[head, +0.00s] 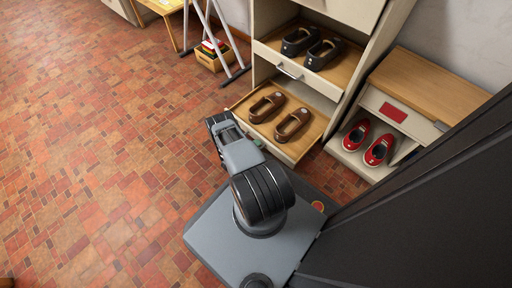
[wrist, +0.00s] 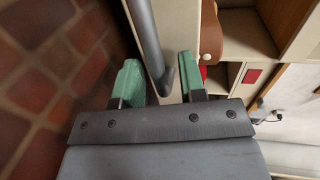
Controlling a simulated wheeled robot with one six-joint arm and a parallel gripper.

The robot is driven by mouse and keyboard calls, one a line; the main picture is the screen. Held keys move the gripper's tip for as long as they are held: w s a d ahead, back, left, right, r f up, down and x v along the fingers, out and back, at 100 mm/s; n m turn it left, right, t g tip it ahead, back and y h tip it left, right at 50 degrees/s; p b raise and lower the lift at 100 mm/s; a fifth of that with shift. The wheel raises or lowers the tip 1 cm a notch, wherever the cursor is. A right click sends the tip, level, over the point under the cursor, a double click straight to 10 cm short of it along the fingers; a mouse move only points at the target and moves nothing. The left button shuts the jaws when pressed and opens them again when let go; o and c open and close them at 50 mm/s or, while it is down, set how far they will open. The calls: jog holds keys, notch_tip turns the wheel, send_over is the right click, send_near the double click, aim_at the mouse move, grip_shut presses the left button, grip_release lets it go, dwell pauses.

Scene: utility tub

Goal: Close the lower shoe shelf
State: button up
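The lower shoe shelf (head: 309,145) is pulled out of the cream shoe cabinet and carries a pair of brown shoes (head: 272,112). In the head view my arm covers much of its front. My gripper (head: 257,143) is at that front, with a bit of green fingertip showing. In the wrist view my green fingers (wrist: 160,82) are apart, with the cream shelf front (wrist: 175,50) and the end of its grey bar handle (wrist: 147,35) between them. I cannot tell whether either finger touches. A brown shoe (wrist: 210,32) shows just beyond the front.
The upper shelf (head: 340,72) with black shoes is also out, above the lower one. A low wooden-topped bench (head: 440,85) with red shoes (head: 377,150) stands at right. A crate (head: 212,62) and grey metal legs stand behind. The tiled floor at left is clear.

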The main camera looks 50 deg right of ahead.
jog(key=shift+d, duration=0.2)
jog(key=shift+c, duration=0.5)
grip_shut()
